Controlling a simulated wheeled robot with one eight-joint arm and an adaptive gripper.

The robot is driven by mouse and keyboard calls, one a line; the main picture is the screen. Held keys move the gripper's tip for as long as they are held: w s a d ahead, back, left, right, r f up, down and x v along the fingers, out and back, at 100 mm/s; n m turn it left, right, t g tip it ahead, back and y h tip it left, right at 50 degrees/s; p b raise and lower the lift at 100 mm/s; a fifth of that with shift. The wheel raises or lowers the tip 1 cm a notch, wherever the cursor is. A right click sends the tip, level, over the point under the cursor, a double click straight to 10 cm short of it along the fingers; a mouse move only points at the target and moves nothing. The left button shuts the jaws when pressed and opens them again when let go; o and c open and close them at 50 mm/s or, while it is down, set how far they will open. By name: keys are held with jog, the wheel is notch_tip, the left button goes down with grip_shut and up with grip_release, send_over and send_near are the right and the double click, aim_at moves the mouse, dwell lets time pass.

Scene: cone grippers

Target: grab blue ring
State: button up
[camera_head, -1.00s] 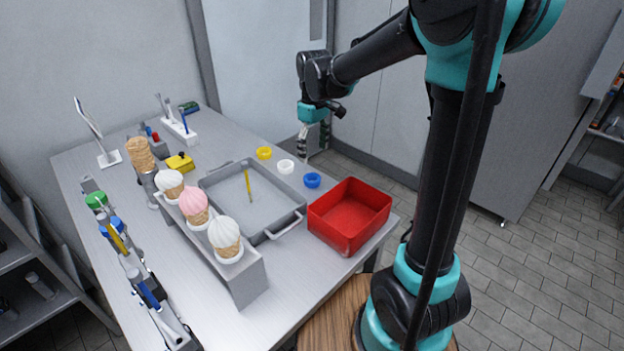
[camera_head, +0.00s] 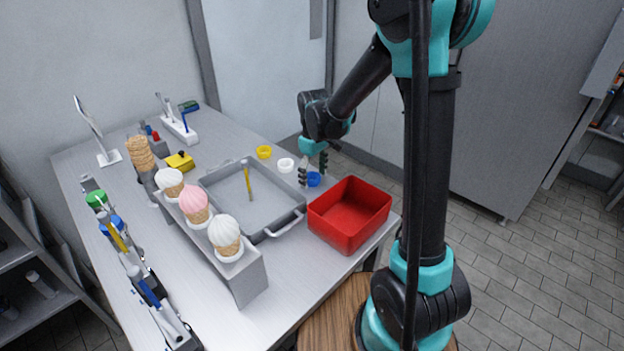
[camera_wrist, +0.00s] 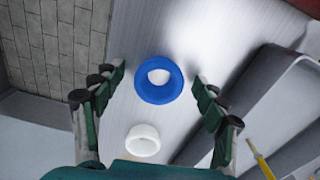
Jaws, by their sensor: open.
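The blue ring (camera_head: 313,179) lies on the grey table near its right edge, beside the red bin. In the wrist view the blue ring (camera_wrist: 159,80) sits between the spread fingers, a little ahead of the tips' midpoint. My gripper (camera_head: 313,168) is open and empty, with its fingers on either side of the ring in the head view. It also shows in the wrist view (camera_wrist: 163,85). I cannot tell how far above the table the fingertips are.
A white ring (camera_head: 285,165) and a yellow ring (camera_head: 264,152) lie in line with the blue one. The red bin (camera_head: 349,228) stands close by. A grey tray (camera_head: 222,182) with a yellow stick and a rack of ice cream cones (camera_head: 243,281) lie to the left.

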jog(key=shift+c, duration=0.6)
jog(key=c, duration=0.8)
jog(key=shift+r, duration=0.15)
